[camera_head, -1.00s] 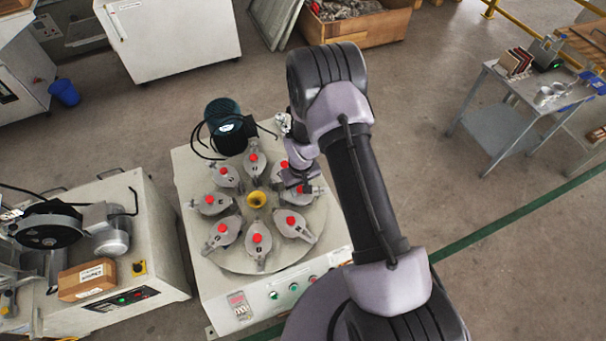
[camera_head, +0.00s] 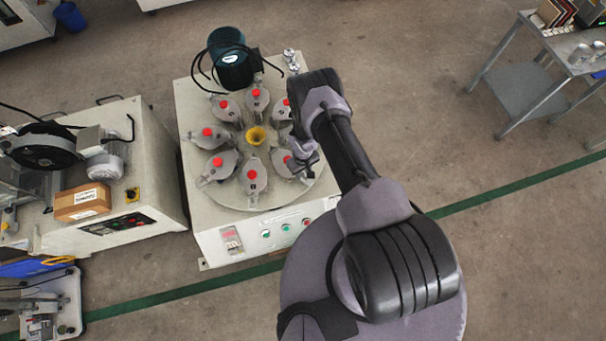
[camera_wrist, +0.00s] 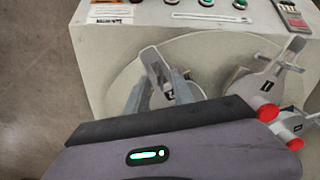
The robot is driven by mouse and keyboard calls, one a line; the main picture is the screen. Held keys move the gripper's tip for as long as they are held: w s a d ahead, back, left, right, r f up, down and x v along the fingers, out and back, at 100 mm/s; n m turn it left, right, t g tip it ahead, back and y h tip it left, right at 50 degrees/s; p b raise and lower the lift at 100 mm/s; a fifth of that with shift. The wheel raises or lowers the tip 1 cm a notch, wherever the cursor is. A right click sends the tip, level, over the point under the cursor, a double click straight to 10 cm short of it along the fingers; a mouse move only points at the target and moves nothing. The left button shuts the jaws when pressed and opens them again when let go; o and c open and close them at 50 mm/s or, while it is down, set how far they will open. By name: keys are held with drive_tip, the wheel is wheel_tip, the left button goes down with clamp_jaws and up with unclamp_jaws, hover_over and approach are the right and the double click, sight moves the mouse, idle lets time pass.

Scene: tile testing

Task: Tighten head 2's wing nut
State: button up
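Several grey heads with red knobs stand in a ring on the round turntable (camera_head: 252,203). My gripper (camera_head: 302,166) is low over the right side of this ring, at a head (camera_head: 280,162) that my arm partly covers. In the wrist view my gripper (camera_wrist: 160,85) shows two grey fingers apart, reaching down around the outer part of a head whose number I cannot read. The fingers look open; whether they touch its wing nut I cannot tell. A neighbouring head (camera_wrist: 248,82) with a dark number label and a wing nut (camera_wrist: 294,50) at its tip is to the right.
A dark green motor (camera_head: 229,62) with looping cables is at the back of the machine. Buttons (camera_head: 265,233) line its front. Another machine (camera_head: 150,225) stands left, a grey cart (camera_head: 515,85) at the right.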

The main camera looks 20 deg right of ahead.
drive_tip(key=shift+f, duration=0.25)
clamp_jaws()
